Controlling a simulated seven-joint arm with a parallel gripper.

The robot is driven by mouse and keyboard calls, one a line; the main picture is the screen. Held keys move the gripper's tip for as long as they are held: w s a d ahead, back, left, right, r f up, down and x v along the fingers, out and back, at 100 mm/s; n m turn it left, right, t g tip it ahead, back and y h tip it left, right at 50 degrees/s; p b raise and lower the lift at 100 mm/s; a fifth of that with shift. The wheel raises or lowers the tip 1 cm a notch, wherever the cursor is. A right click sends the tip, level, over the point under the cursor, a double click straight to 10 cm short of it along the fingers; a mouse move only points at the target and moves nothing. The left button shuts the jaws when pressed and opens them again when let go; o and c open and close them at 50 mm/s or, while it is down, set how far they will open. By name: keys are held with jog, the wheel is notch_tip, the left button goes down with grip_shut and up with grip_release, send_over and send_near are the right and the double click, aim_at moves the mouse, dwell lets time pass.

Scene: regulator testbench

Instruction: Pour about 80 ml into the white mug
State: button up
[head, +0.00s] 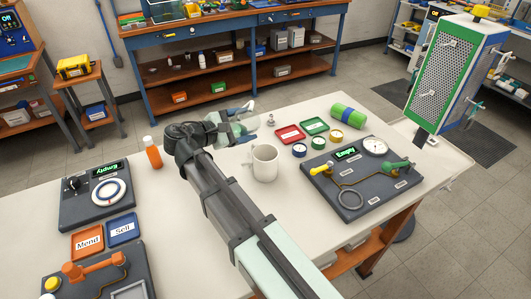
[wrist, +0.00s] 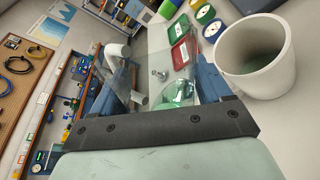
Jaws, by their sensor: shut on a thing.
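The white mug (head: 265,163) stands upright on the pale bench, just right of my forearm. In the wrist view the white mug (wrist: 233,62) is at the upper right, beside my gripper and apart from it. Its inside looks dark greenish at the bottom; I cannot tell liquid from shadow. My gripper (wrist: 158,82) is shut on a clear see-through vessel (wrist: 150,66), held between the blue fingers. The clear vessel (head: 242,127) also shows in the head view, beyond and left of the mug. Its liquid level and exact tilt are unclear.
Red and green trays (head: 289,134) and small round gauges (head: 318,149) lie behind the mug. A green cylinder (head: 348,115) lies farther back. A dark regulator panel (head: 362,178) is at the right. An orange bottle (head: 153,154) stands left. Bench is clear in front of the mug.

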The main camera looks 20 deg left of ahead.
jog(key=shift+a+r+n, duration=0.1)
jog(key=shift+r+n, duration=0.05)
jog(key=shift+n, duration=0.15)
jog(key=shift+w+a+f+n+h, duration=0.1)
jog(key=shift+a+f+n+h, duration=0.25)
jog(key=shift+f, duration=0.25)
jog(key=shift+w+a+f+n+h, duration=0.1)
jog(key=shift+a+f+n+h, duration=0.2)
jog(key=shift+f, duration=0.25)
jog(key=n, duration=0.1)
jog(key=a+n+h, duration=0.1)
jog(key=n+t, duration=0.1)
jog(key=shift+w+a+f+n, duration=0.25)
jog(key=shift+w+a+f, duration=0.1)
jog(key=shift+a, duration=0.05)
jog(key=shift+a+f+n+h, duration=0.3)
jog(key=shift+f+n+h, duration=0.15)
jog(key=shift+f+n, duration=0.3)
jog(key=shift+w+f, duration=0.1)
